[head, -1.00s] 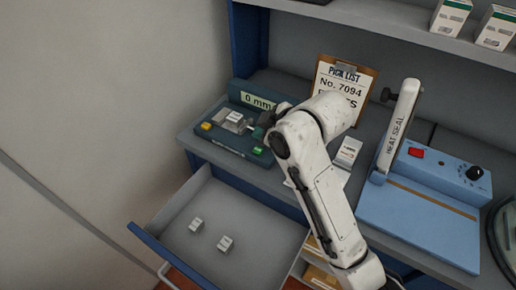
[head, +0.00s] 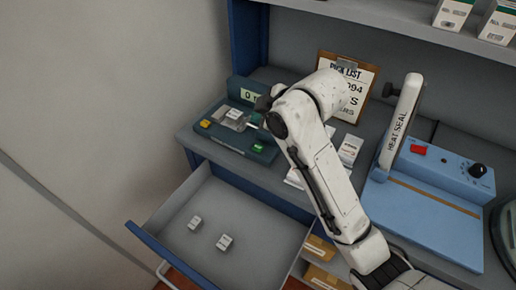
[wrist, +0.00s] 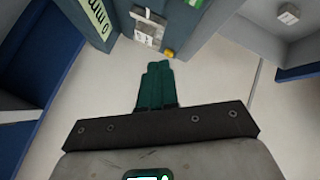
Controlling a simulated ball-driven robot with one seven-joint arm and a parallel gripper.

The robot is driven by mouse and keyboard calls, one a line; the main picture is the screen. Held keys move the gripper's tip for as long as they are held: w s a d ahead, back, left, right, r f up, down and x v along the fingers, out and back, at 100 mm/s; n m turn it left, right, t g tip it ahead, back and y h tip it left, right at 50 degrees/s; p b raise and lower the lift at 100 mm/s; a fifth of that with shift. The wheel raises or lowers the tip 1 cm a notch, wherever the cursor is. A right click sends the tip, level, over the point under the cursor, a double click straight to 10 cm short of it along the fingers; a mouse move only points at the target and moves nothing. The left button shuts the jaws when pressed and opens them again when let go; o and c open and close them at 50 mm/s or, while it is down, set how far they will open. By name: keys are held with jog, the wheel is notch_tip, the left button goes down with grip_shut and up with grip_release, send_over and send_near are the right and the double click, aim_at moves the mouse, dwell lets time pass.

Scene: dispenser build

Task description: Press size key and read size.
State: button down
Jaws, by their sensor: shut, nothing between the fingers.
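The measuring device (head: 238,143) is a dark teal unit on the worktop, with a yellow key (head: 205,124) at its left and a green key (head: 257,148) at its right. A small white box (head: 234,114) lies on its grey plate. Its display (head: 250,96) is partly covered by my arm in the head view, but the display in the wrist view (wrist: 97,14) reads 0 mm. My gripper (wrist: 158,66) has its dark green fingers together and empty. In the wrist view its tips appear just below the yellow key (wrist: 169,53); I cannot tell whether they touch. The head view mostly hides my gripper.
An open drawer (head: 170,255) with two small white boxes juts out below the worktop. A blue heat sealer (head: 425,215) with a raised arm stands right. A pick list clipboard (head: 365,75) leans at the back, partly behind my arm. A shelf (head: 390,28) runs above.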

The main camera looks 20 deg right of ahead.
jog(key=b, duration=0.5)
send_over(260, 149)
notch_tip(260, 149, down, 7)
jog(key=shift+r, duration=0.2)
jog(key=shift+f+b, duration=0.3)
jog(key=shift+f, duration=0.15)
jog(key=shift+f, duration=0.1)
dwell(1.1)
jog(key=shift+f, duration=0.3)
